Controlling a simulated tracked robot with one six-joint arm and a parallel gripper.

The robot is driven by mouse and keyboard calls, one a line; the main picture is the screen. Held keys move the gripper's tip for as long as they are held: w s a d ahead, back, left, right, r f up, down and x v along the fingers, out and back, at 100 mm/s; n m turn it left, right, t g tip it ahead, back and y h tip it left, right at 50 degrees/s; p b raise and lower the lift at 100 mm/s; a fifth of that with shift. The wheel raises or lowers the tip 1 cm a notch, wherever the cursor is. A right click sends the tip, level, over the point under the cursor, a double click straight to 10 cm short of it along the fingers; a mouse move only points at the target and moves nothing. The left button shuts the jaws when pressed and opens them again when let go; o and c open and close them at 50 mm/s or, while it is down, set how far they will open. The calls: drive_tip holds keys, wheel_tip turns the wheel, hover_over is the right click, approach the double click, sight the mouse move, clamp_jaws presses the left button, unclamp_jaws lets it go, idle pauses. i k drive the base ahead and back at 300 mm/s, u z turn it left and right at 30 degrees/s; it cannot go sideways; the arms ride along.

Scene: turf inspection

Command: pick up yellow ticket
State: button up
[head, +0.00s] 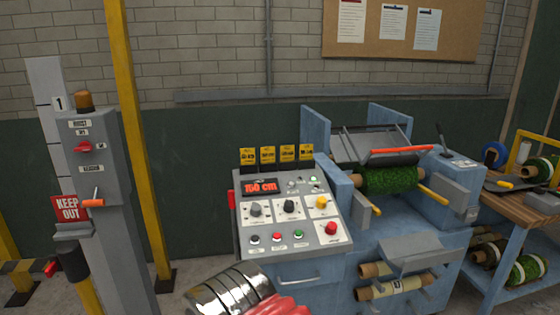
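Several yellow tickets with dark print stand upright in a row along the top edge of the grey control panel (318,222), in the middle of the head view. From left to right they include a first yellow ticket (248,156), a second yellow ticket (267,155), a third yellow ticket (287,153) and another at the right end. Their print is too small to read. Dark holders or lower parts show beneath them.
The panel carries knobs, buttons and a red "150 cm" display (261,187). A blue machine with a green turf roll (390,180) stands right of it. A grey post with a "KEEP OUT" sign (68,208) and a yellow pole (139,140) stand left. A wooden bench (535,205) is far right.

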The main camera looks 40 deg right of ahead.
sight(268, 153)
drive_tip(key=u, duration=0.05)
drive_tip(key=i, duration=0.95)
drive_tip(key=z, duration=0.05)
